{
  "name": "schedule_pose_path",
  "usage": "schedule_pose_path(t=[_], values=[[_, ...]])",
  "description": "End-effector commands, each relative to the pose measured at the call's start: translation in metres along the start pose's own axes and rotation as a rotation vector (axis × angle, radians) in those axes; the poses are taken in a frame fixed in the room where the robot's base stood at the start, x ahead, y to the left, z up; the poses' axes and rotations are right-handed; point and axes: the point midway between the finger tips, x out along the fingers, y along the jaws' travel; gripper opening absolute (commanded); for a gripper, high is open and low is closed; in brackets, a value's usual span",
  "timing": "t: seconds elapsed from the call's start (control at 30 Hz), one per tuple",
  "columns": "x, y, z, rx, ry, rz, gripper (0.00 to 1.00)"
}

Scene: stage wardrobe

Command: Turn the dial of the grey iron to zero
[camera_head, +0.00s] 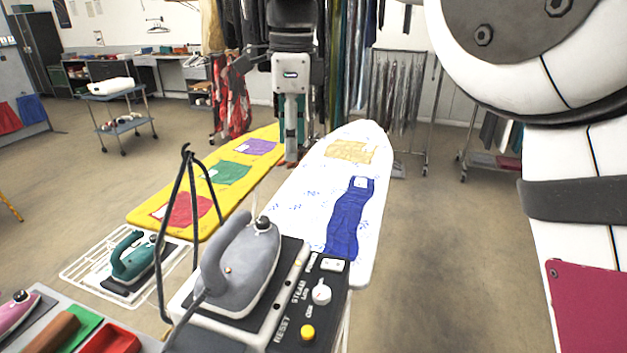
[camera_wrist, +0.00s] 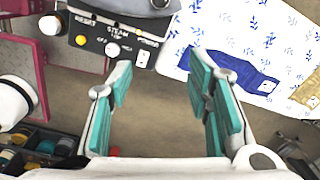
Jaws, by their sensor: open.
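The grey iron (camera_head: 240,265) rests on a dark plate on top of a steam station at the front centre. A small dark round knob (camera_head: 262,223) sits on the iron's nose. The station's black panel (camera_head: 290,325) carries a white dial (camera_head: 321,292), a yellow button (camera_head: 307,332) and a white switch (camera_head: 331,264). The dial's setting is too small to read. My gripper (camera_head: 291,155) is open and empty, apart from the station. In the wrist view its teal-padded fingers (camera_wrist: 160,72) stand wide apart.
A white ironing board (camera_head: 310,180) with a blue cloth and a yellow board (camera_head: 150,215) lie behind the station. A black stand (camera_head: 190,200) rises left of the grey iron. A green iron (camera_head: 133,258) sits further left on a rack.

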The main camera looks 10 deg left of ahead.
Motion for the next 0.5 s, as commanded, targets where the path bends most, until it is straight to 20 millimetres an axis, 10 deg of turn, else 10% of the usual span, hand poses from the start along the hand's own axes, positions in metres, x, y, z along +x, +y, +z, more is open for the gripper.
schedule_pose_path(t=[0.2,0.5], values=[[0.023,-0.007,0.057,0.129,0.032,0.030,0.45],[0.049,-0.005,0.065,0.157,0.040,0.038,0.45]])
